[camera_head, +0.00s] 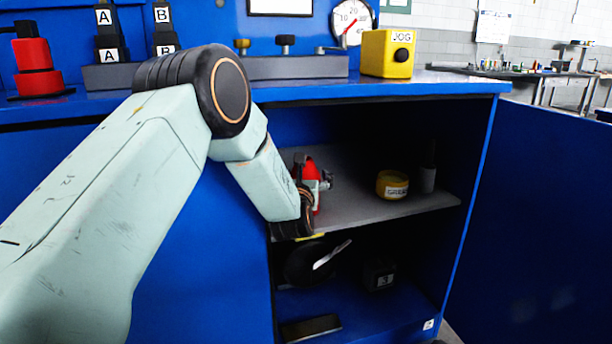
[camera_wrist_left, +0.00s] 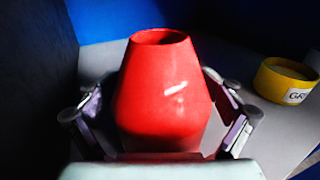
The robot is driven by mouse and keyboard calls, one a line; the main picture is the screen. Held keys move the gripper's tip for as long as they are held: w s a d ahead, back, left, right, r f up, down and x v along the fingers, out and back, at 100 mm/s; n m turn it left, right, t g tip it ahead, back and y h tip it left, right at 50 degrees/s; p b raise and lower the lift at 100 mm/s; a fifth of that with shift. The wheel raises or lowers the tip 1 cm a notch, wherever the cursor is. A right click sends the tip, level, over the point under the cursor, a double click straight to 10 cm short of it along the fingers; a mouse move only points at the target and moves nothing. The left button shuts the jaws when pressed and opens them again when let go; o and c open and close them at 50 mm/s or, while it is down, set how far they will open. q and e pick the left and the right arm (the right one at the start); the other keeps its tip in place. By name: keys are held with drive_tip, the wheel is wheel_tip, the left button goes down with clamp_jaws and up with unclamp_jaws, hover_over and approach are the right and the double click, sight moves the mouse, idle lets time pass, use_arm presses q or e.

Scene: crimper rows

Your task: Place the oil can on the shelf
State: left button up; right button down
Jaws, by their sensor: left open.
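The red, cone-shaped oil can (camera_head: 310,167) is at the left end of the grey shelf (camera_head: 365,205) inside the blue cabinet. In the left wrist view the oil can (camera_wrist_left: 162,92) looks upright, with its open top facing the camera side. My left gripper (camera_head: 321,183) is open, with one finger on each side of the can; it also shows in the left wrist view (camera_wrist_left: 160,112). I see gaps beside the upper can, but contact lower down is unclear. The can's base is hidden by the gripper. My right gripper is not in view.
A yellow tub (camera_head: 391,185) and a grey cylinder (camera_head: 427,180) stand right of the can on the shelf. The cabinet door (camera_head: 550,200) stands open at right. The lower compartment holds a dark block (camera_head: 379,275). A yellow JOG box (camera_head: 388,55) sits on top.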

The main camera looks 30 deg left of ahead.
use_arm(q)
drive_tip(key=shift+w+f, duration=0.1)
drive_tip(key=shift+f, duration=0.05)
drive_tip(key=shift+r, duration=0.3)
drive_tip(key=shift+s+d+p, duration=0.15)
drive_tip(key=shift+s+p, duration=0.25)
drive_tip(key=p+v, duration=0.1)
drive_tip(key=v, duration=0.5)
drive_tip(key=shift+p, duration=0.3)
drive_tip(key=shift+s+d, duration=0.15)
drive_tip(key=shift+s, duration=0.2)
drive_tip(key=shift+f, duration=0.1)
